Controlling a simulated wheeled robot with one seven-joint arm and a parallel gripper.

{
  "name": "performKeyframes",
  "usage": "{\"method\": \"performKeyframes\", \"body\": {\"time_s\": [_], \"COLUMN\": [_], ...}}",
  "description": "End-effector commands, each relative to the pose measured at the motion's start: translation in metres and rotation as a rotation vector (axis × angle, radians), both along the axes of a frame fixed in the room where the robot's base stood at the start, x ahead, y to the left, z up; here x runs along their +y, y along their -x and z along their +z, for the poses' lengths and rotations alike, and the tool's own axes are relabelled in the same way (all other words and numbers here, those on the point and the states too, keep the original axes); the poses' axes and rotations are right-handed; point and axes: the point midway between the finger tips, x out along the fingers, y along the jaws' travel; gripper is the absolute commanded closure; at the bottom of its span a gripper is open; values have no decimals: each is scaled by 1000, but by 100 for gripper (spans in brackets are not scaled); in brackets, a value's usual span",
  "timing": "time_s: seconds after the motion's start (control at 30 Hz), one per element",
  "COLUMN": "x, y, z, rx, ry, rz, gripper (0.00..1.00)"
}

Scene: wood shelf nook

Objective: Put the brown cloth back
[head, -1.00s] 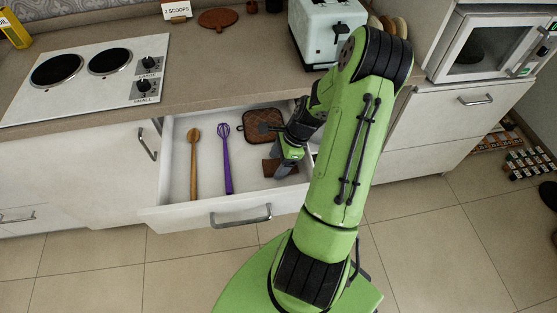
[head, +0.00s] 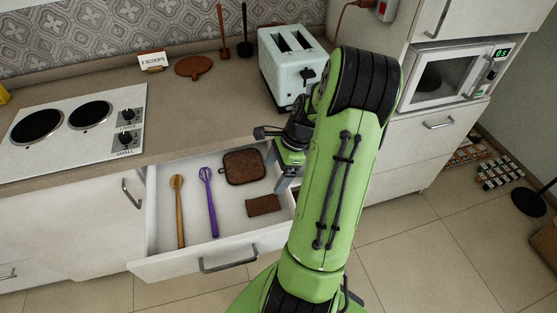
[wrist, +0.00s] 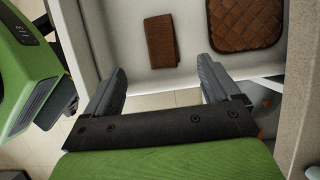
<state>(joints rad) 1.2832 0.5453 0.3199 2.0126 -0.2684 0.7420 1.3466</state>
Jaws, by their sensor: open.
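The brown cloth (head: 264,205) lies folded and flat in the open drawer (head: 190,262), at its front right. In the wrist view the cloth (wrist: 160,41) lies on the white drawer floor, beyond the fingertips. My gripper (wrist: 163,75) is open with nothing between its fingers. In the head view my gripper (head: 282,180) is at the drawer's right side, apart from the cloth and partly hidden by my arm.
A brown quilted pot holder (head: 244,167), a purple whisk (head: 209,200) and a wooden spoon (head: 179,210) share the drawer. A mint toaster (head: 290,65) stands on the counter above. The stove (head: 75,125) is at left.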

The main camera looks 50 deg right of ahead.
Motion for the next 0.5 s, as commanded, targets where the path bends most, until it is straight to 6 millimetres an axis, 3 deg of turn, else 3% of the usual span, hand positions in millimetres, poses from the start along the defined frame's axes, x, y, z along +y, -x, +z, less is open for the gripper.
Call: {"method": "performKeyframes", "body": {"time_s": [0.1, 0.33, 0.43, 0.5], "x": [-5, -1, 24, 55], "y": [3, 2, -8, -15], "z": [16, 23, 47, 73], "rx": [-1, -2, -15, -36], "ry": [-1, 19, 117, 227], "rz": [-1, 38, 226, 445], "gripper": [11, 11, 11, 11]}}
